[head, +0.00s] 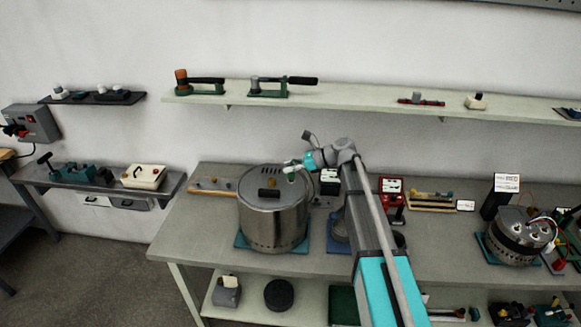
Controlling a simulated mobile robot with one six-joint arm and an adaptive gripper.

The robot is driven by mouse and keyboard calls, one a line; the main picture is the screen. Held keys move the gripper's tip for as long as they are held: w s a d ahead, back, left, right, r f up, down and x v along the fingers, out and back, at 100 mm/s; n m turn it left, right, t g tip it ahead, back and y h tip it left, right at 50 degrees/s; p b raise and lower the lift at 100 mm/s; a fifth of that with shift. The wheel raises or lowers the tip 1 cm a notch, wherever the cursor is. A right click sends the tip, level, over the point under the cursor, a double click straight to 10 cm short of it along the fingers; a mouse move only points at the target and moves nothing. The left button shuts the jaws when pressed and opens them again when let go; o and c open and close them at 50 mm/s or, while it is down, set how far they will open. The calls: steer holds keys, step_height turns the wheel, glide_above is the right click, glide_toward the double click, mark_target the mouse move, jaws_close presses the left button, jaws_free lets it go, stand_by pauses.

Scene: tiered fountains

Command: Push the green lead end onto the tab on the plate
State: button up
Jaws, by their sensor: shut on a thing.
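My gripper (290,168) is at the end of my turquoise arm, above the right part of the lid of a large steel drum (272,222). It is shut on a small green piece, which looks like the green lead end (291,177); it is tiny in this view and its lead cannot be followed. I cannot make out the tab or tell for certain which plate bears it. I cannot tell whether the green piece touches anything below it.
The drum stands on a teal mat on the grey workbench (188,245). A second, open steel drum (516,238) with loose wires stands at the right. Red gauges (390,190) and small boxes stand behind my arm. A wall shelf (350,97) runs above.

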steer(key=shift+f+b, duration=0.75)
steer(key=shift+f, duration=0.05)
steer(key=o, duration=0.9)
steer(key=shift+r, duration=0.2)
step_height(320, 180, up, 9)
steer(key=p, duration=0.9)
steer(key=shift+f, duration=0.2)
stand_by(0.4)
steer(key=s+d+f+n+h, duration=0.4)
steer(key=s+d+n, duration=0.2)
steer(key=s+d, duration=0.2)
steer(key=s+d+f+n+h+b, duration=0.1)
steer(key=s+d+f+n+h, duration=0.4)
steer(key=s+d, duration=0.3)
steer(key=s+d+f+n+h, duration=0.4)
steer(key=s+d+n, duration=0.3)
steer(key=s+d, duration=0.1)
steer(key=shift+s+f+h+b, duration=0.15)
steer(key=shift+s+h+b, duration=0.2)
steer(key=shift+s, duration=0.45)
